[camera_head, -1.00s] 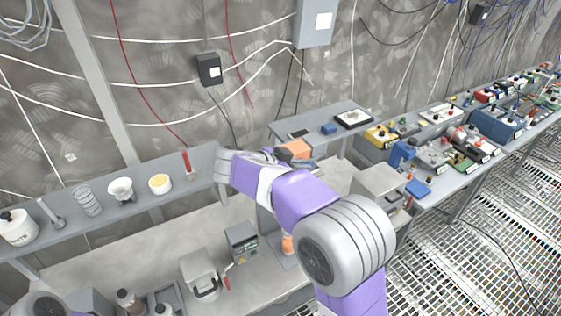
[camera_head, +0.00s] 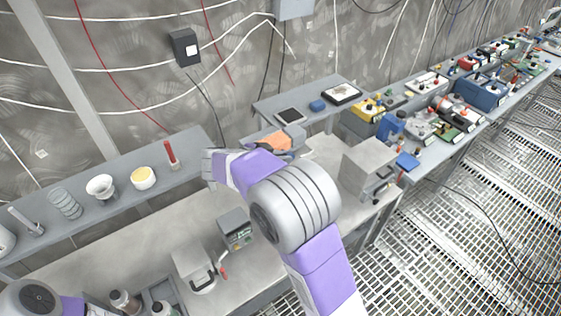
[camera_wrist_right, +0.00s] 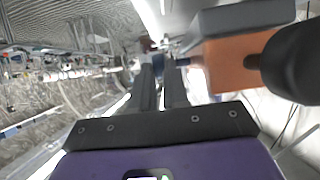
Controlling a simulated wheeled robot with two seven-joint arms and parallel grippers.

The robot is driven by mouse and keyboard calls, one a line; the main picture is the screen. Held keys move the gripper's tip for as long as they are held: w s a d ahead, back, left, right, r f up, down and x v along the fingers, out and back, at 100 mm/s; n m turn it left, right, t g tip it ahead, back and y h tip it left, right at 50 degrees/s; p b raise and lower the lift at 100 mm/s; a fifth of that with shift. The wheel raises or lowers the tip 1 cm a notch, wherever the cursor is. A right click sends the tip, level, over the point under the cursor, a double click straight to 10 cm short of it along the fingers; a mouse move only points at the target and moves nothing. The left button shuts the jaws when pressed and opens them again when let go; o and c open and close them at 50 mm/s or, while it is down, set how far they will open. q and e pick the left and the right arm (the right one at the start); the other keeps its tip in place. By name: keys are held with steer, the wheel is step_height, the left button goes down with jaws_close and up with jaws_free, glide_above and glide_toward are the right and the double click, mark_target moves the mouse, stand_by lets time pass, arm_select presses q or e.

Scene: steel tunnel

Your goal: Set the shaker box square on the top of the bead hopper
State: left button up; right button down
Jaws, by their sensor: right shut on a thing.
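My right gripper (camera_head: 290,153) is over the bench in the head view, partly hidden by its own forearm. A small box with an orange body and grey part, which I take as the shaker box (camera_head: 272,141), is at this gripper. In the right wrist view the orange and grey box (camera_wrist_right: 228,62) lies just right of the closed-up fingers (camera_wrist_right: 162,75). A dark round part covers its right side. The exact grip is hard to see. I cannot pick out the bead hopper with certainty; my forearm hides the bench below the gripper. My left gripper is out of view.
A shelf at left holds a spring coil (camera_head: 65,203), a white funnel (camera_head: 100,187), a yellow-filled bowl (camera_head: 143,178) and a red-handled tool (camera_head: 171,155). Grey boxes (camera_head: 235,228) (camera_head: 368,163) stand on the bench. A crowded table with a blue box (camera_head: 481,90) runs right.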

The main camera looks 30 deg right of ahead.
steer(key=shift+f, duration=0.75)
steer(key=c, duration=1.6)
jaws_free()
steer(key=shift+f, duration=0.2)
steer(key=o, duration=0.5)
steer(key=shift+s, duration=0.1)
steer(key=shift+r, duration=0.1)
steer(key=shift+a+r, duration=0.15)
steer(key=shift+a, duration=0.05)
steer(key=v, duration=1.1)
steer(key=shift+a+r, duration=0.2)
steer(key=shift+a, duration=0.1)
